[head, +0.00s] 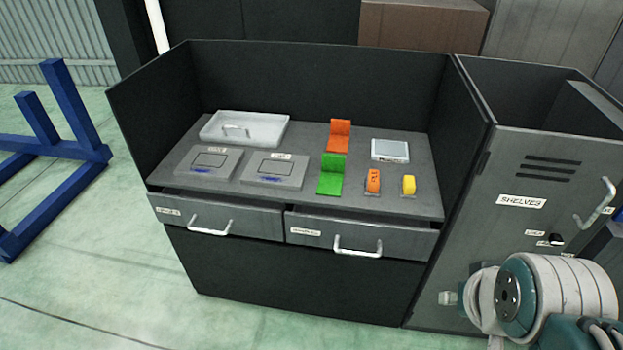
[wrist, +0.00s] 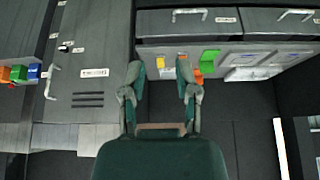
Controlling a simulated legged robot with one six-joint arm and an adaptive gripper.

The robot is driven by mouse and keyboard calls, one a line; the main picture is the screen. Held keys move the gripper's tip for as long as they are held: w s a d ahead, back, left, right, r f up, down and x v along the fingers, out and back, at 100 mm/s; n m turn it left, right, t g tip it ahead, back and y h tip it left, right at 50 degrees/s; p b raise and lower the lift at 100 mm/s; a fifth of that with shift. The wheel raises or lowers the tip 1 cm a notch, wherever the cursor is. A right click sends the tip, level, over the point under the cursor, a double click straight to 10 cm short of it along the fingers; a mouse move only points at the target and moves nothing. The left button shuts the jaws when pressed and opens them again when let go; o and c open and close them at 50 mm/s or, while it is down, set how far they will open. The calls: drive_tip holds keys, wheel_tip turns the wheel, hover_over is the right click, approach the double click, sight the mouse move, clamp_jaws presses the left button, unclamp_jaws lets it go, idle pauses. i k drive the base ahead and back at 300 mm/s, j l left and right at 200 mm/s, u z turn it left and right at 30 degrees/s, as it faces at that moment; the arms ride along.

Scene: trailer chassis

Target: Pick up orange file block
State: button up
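An orange L-shaped block (head: 340,136) stands on the grey worktop, directly behind a green L-shaped block (head: 331,174). A smaller orange piece (head: 373,181) sits to their right. I cannot tell for certain which orange one is the file block. In the wrist view, which looks upside down, the orange L-shaped block (wrist: 207,68) shows beside the green one (wrist: 209,55). My gripper (wrist: 159,72) is open and empty, its two fingers spread, apart from the worktop. The fingers partly hide the smaller orange piece. The head view shows part of my arm but not my gripper.
A yellow piece (head: 408,185), a flat silver device (head: 390,151), two grey boxes and a pale tray (head: 245,129) share the worktop. Dark walls enclose its back and sides. A shelves cabinet (head: 522,204) stands right. Orange, green and blue blocks (wrist: 18,73) show at the wrist view's left edge.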

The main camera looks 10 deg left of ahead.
sight(373, 182)
drive_tip(key=i+j, duration=0.15)
drive_tip(key=i, duration=0.25)
drive_tip(key=i+j, duration=0.2)
drive_tip(key=i, duration=0.15)
drive_tip(key=i+j, duration=0.15)
drive_tip(key=i, duration=0.25)
